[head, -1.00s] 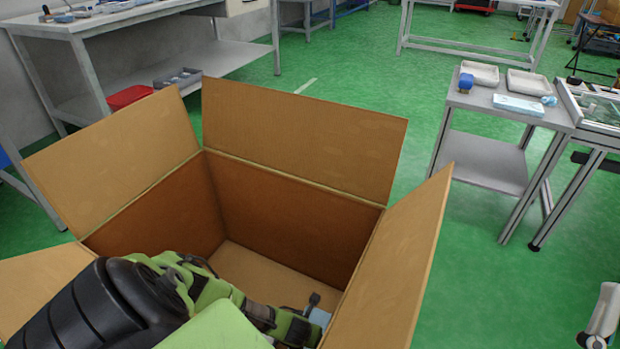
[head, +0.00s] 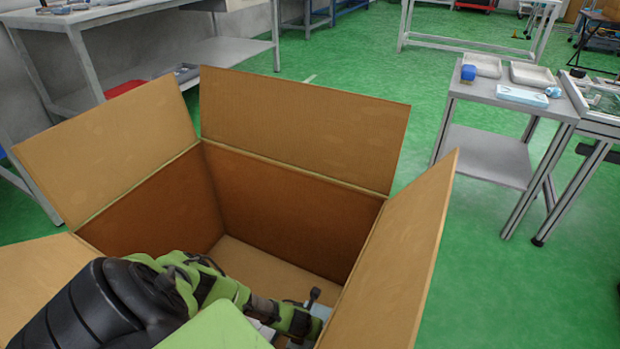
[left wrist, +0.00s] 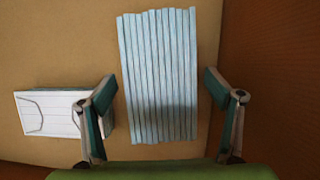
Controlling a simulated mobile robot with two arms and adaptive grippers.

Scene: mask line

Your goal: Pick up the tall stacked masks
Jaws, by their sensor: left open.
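A tall stack of light blue pleated masks (left wrist: 158,75) lies on the floor of the open cardboard box (head: 296,130), seen in the left wrist view. A lower white mask or small mask stack (left wrist: 48,113) with ear loops lies to its left. My left gripper (left wrist: 158,82) is open above the box floor, one finger on each side of the blue stack's lower part. The left finger is near the white mask. In the head view my left arm reaches down into the box, and its gripper (head: 306,318) is mostly hidden by the arm and right flap.
The box flaps stand open around my arm. A grey side table (head: 487,155) at the right holds white trays (head: 532,75), a light blue mask pack (head: 520,96) and a blue item (head: 468,72). A workbench (head: 150,15) stands at the upper left. Green floor is clear between.

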